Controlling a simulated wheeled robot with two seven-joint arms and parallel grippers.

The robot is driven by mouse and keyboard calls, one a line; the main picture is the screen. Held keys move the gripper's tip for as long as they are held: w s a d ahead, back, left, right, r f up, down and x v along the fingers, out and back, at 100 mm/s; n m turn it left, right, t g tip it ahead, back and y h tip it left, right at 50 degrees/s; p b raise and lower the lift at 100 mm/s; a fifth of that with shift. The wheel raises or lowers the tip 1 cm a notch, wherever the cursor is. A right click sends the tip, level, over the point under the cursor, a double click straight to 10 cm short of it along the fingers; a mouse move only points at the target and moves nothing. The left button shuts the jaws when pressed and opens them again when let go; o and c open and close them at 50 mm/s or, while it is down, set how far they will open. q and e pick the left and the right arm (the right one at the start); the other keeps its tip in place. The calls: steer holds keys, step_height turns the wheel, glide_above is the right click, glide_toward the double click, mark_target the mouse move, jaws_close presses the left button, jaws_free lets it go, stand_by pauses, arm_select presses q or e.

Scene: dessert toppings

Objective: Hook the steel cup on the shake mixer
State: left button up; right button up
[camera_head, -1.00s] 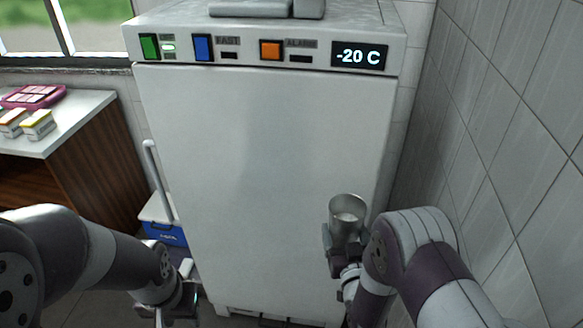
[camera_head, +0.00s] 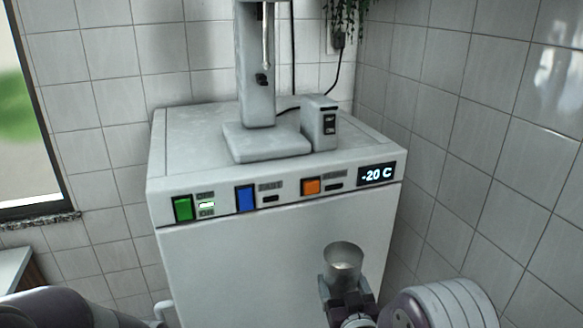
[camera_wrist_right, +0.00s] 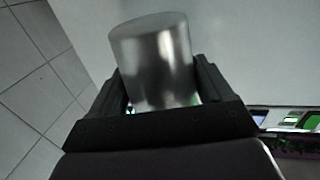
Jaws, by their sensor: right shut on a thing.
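The steel cup (camera_head: 343,256) is upright in my right gripper (camera_head: 342,283), in front of the white freezer's door, below its control panel. Something pale shows inside the cup. In the right wrist view the cup (camera_wrist_right: 153,62) sits between the two dark fingers of the right gripper (camera_wrist_right: 158,90), which is shut on it. The shake mixer (camera_head: 257,85) stands on top of the freezer, behind and above the cup; its upper part is cut off by the frame. My left gripper is out of view; only part of my left arm shows at the lower left.
The freezer (camera_head: 270,270) has a panel with coloured switches and a -20 C display. A small grey box (camera_head: 320,122) stands right of the mixer's base, with a cable to a wall socket (camera_head: 339,40). A tiled wall (camera_head: 480,170) bounds the right side. The freezer top's left part is clear.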

steer(key=s+a+r+n+y+p, duration=0.1)
steer(key=a+r+p, duration=0.3)
steer(key=r, duration=0.8)
steer(key=a+r+y+p, duration=0.1)
steer(key=a+r+p, duration=0.2)
steer(key=r+p, duration=0.55)
steer(key=s+a+r+n+y+p, duration=0.1)
steer(key=a+r+p, duration=0.15)
steer(key=r, duration=1.25)
steer(key=shift+g, duration=0.3)
steer(key=x, duration=0.5)
steer(key=f+x, duration=0.1)
steer(key=x, duration=0.5)
steer(key=f+x, duration=0.1)
steer(key=x, duration=0.4)
steer(key=shift+w+a, duration=0.2)
steer(key=shift+w, duration=0.05)
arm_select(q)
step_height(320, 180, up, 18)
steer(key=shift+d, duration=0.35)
arm_select(e)
steer(key=shift+w+a, duration=0.25)
steer(key=shift+w, duration=0.35)
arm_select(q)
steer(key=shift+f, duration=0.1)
